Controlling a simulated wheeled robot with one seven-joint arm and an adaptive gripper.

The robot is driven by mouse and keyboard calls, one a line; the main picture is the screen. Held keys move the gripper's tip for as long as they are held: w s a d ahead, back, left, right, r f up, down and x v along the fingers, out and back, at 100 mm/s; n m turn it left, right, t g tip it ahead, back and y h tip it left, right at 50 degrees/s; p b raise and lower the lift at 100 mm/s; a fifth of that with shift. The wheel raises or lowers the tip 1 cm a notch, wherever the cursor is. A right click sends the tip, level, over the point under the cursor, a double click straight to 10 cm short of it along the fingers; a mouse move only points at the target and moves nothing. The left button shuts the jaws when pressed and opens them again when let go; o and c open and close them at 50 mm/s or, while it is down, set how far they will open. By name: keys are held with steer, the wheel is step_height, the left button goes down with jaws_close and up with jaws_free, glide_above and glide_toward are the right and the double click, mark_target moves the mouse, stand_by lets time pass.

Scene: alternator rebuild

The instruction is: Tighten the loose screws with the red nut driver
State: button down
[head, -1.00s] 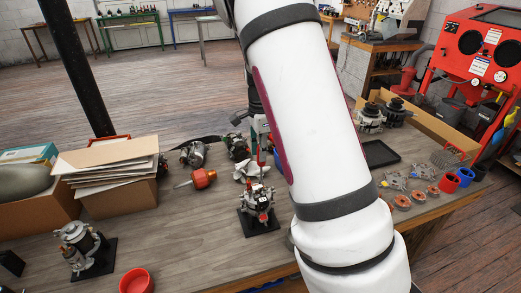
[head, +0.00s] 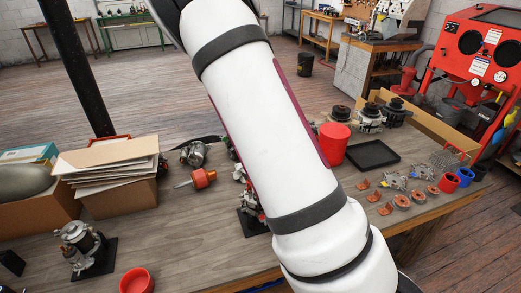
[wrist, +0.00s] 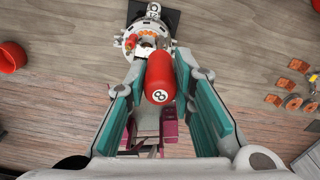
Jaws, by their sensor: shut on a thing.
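My gripper (wrist: 158,62) is shut on the red nut driver (wrist: 159,74). Its red handle shows in the wrist view, with an 8 on the white end facing the camera. The driver's shaft and tip are hidden below the handle. The alternator (wrist: 146,38) on its black stand (wrist: 176,18) lies just beyond the handle; whether the tip touches a screw cannot be told. In the head view my arm covers the gripper and most of the alternator (head: 243,200), leaving part of its black stand (head: 252,224) visible. The individual screws are too small to tell.
A red bowl (head: 136,280) and another alternator unit (head: 82,243) stand at the front left. An orange-red part (head: 203,178) lies behind. A red container (head: 334,144), black tray (head: 373,155) and copper parts (head: 402,201) are on the right. Boxes (head: 108,180) fill the left edge.

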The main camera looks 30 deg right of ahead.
steer(key=shift+m, duration=1.1)
steer(key=shift+m, duration=1)
steer(key=m, duration=0.5)
steer(key=shift+d+b, duration=0.1)
steer(key=shift+b, duration=0.2)
steer(key=shift+r, duration=0.1)
